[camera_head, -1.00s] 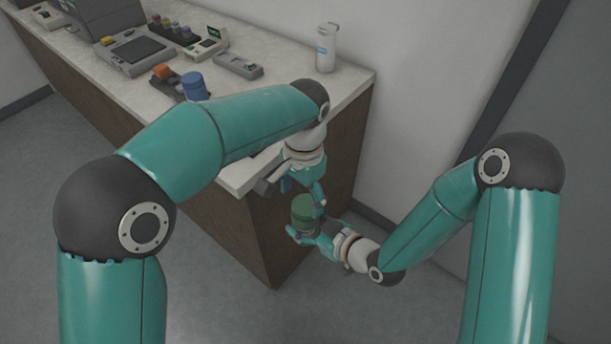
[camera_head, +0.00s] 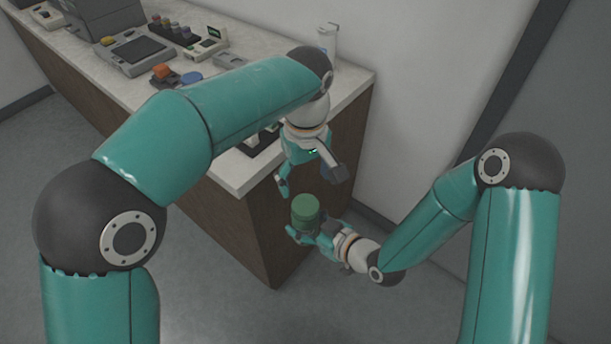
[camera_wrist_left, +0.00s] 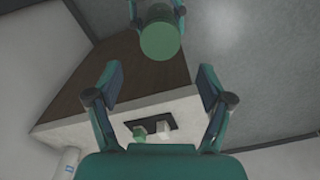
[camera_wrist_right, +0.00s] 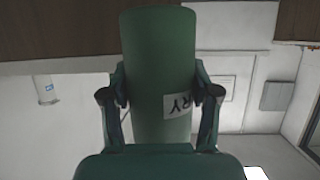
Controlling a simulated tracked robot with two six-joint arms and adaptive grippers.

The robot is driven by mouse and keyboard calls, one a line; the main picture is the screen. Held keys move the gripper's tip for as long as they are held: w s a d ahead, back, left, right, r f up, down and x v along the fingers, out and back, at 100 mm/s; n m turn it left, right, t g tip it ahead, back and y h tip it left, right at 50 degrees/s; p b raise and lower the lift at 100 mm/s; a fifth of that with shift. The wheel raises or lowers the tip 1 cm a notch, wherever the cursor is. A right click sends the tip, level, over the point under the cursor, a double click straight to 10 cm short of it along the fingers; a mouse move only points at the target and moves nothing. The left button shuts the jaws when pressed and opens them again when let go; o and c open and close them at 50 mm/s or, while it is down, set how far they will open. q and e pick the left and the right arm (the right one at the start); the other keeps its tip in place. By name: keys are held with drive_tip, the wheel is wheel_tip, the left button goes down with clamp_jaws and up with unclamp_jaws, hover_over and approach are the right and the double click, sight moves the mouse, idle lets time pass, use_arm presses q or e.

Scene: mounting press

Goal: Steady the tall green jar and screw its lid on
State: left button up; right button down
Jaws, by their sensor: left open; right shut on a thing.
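The tall green jar (camera_head: 305,218) is upright in front of the counter's end, off the counter. My right gripper (camera_head: 306,236) is shut on it; the right wrist view shows the jar (camera_wrist_right: 160,60) between the fingers with a white label reading "RY". Its top is a flat, closed green disc (camera_wrist_left: 160,40) in the left wrist view, which looks like the lid (camera_head: 305,202) sitting on the jar. I cannot tell how tightly it sits. My left gripper (camera_head: 311,182) is open and empty just above the jar, apart from it.
The counter (camera_head: 240,178) stands behind and left, with a dark tray (camera_wrist_left: 142,126) holding small pale items at its near corner. A white bottle (camera_head: 328,40), an orange item (camera_head: 164,72), a blue item (camera_head: 191,77) and devices stand further back. The floor around the jar is clear.

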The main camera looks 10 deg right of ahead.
sight(305, 204)
use_arm(q)
drive_tip(key=shift+f, duration=4.05)
drive_tip(key=shift+c, duration=0.2)
drive_tip(key=c, duration=1.2)
drive_tip(key=shift+o, duration=0.2)
drive_tip(key=m, duration=0.4)
drive_tip(key=shift+m, duration=0.4)
drive_tip(key=m, duration=1.3)
drive_tip(key=shift+w+a+m, duration=0.1)
drive_tip(key=shift+m, duration=0.2)
drive_tip(key=o, duration=1.4)
drive_tip(key=shift+c, duration=0.2)
